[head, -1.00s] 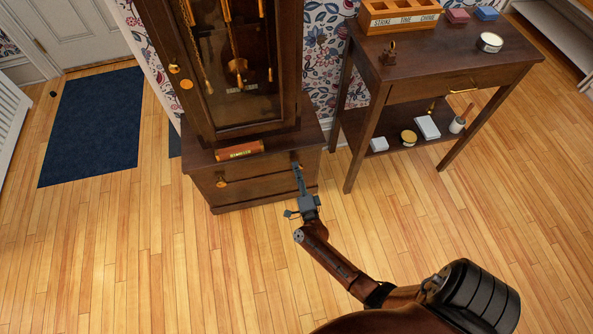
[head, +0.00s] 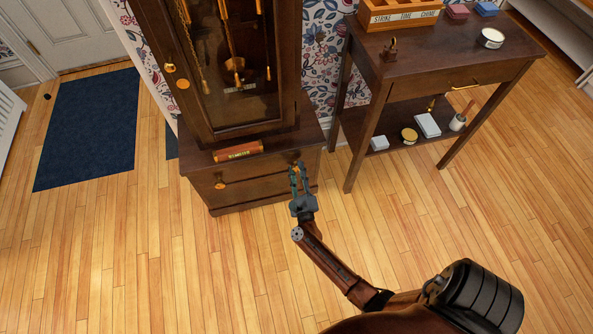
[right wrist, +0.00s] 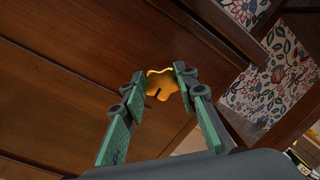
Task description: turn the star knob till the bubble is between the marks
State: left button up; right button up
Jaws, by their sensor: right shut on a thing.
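The brass star knob (right wrist: 161,86) shows in the right wrist view, on the dark wooden clock base. My right gripper (head: 298,168) is shut on it, with one finger on each side of its rim. In the head view the knob is mostly hidden by the fingertips, at the right of the base front. The reddish-brown level (head: 238,151) lies on the ledge of the clock base. Its bubble and marks are too small to make out. My left gripper is not in view.
A second brass knob (head: 220,183) is at the left of the base front. The tall clock (head: 201,107) stands above. A side table (head: 425,62) with a wooden box and tins stands at right. The wooden floor (head: 180,270) in front is clear.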

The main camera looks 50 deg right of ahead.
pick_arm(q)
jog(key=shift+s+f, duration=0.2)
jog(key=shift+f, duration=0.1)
pick_arm(e)
jog(key=m, duration=0.3)
jog(key=shift+s+d+g, duration=0.15)
jog(key=shift+g, duration=0.15)
jog(key=shift+d+f+m, duration=0.1)
jog(key=shift+m, duration=0.2)
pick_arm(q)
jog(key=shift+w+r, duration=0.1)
pick_arm(e)
jog(key=shift+s, duration=0.1)
jog(key=o, duration=0.9)
jog(key=shift+o, duration=1.2)
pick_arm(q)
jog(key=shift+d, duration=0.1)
pick_arm(e)
jog(key=shift+w+a, duration=0.2)
